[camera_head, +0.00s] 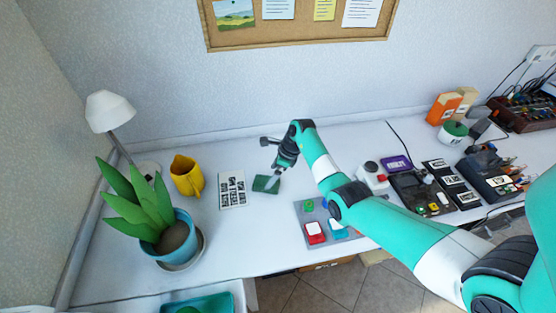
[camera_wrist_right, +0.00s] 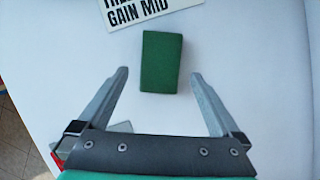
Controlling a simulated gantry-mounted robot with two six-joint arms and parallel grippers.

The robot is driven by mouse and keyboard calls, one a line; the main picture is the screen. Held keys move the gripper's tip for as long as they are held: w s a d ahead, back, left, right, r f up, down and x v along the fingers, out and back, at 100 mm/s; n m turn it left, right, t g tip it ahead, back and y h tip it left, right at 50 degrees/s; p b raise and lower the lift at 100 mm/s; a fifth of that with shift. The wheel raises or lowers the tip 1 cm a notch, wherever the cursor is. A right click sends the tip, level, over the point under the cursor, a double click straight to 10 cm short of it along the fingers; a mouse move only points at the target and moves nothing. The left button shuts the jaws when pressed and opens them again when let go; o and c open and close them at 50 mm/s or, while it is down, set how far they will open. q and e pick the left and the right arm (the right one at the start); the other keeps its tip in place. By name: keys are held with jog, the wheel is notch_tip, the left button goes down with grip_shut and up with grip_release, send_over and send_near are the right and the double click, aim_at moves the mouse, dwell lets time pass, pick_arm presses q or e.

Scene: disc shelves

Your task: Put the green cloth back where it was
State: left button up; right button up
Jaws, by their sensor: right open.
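The green cloth (camera_head: 266,184) is a small folded rectangle lying flat on the white table. It also shows in the right wrist view (camera_wrist_right: 161,62), just beyond my fingertips and centred between them. My right gripper (camera_head: 275,178) is over the cloth's near area in the head view. In the wrist view its two fingers (camera_wrist_right: 158,76) are spread wide with nothing between them, and the cloth looks untouched. My left gripper does not show.
A printed card (camera_head: 231,190) lies left of the cloth. A yellow jug (camera_head: 187,175), a potted plant (camera_head: 150,215) and a white lamp (camera_head: 110,112) stand further left. A grey tray (camera_head: 312,216) with coloured pieces lies right. Electronics (camera_head: 425,190) crowd the far right.

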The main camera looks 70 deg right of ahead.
pick_arm(q)
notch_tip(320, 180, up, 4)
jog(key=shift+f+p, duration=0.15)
jog(key=shift+p, duration=1.05)
pick_arm(e)
jog(key=v, duration=0.7)
jog(key=shift+r, duration=0.1)
